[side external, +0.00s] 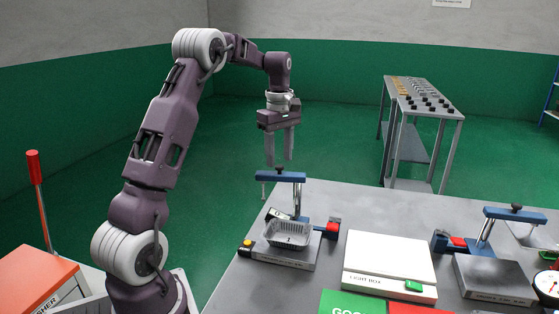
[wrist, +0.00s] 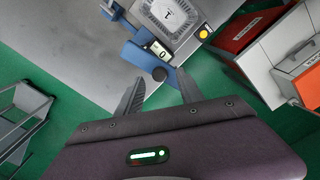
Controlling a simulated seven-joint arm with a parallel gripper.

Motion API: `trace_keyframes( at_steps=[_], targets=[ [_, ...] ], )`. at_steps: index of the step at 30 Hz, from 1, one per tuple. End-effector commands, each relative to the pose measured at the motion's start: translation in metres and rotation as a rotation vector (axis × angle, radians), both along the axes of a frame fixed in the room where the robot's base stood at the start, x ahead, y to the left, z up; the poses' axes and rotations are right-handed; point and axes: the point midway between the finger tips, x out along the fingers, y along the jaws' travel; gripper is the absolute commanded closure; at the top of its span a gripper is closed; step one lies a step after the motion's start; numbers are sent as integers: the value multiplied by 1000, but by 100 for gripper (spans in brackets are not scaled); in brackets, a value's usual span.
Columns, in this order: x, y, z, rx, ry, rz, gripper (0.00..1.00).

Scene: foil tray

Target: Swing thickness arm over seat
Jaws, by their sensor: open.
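A foil tray (side external: 289,240) sits upright on the grey seat (side external: 286,259) of the left station; part of it shows at the top of the wrist view (wrist: 169,15). The blue thickness arm (side external: 284,177) stands on its post behind the tray, a thin probe hanging from its left end. In the wrist view the blue arm (wrist: 134,53) lies off to the side of the tray, with a dark round knob (wrist: 160,74). My gripper (side external: 279,163) is open and empty, pointing down just above the knob. Its fingers straddle the knob in the wrist view (wrist: 161,78); contact is not clear.
A small display (wrist: 159,50) stands beside the tray. A yellow button (side external: 246,243) and a red-and-blue block (side external: 330,228) flank the seat. A light box (side external: 389,260) and a second blue-armed station (side external: 495,275) stand to the right. A crusher (side external: 48,280) is at the left.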

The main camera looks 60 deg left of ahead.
Motion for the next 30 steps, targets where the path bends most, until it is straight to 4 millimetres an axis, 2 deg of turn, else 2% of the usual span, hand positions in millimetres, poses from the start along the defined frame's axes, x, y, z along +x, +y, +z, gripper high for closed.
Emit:
trace_keyframes(
  at_steps=[4, 11, 12, 18, 19, 30],
  targets=[
    [0, 0, -16, 0, 0, -1, 55],
    [0, 0, -19, 1, -2, -2, 55],
    [0, 0, -19, 1, -2, -2, 57],
    [0, 0, -18, 1, -2, -3, 97],
    [0, 0, -18, 1, -2, -3, 100],
    [0, 0, -18, 1, -2, -3, 100]
  ],
)
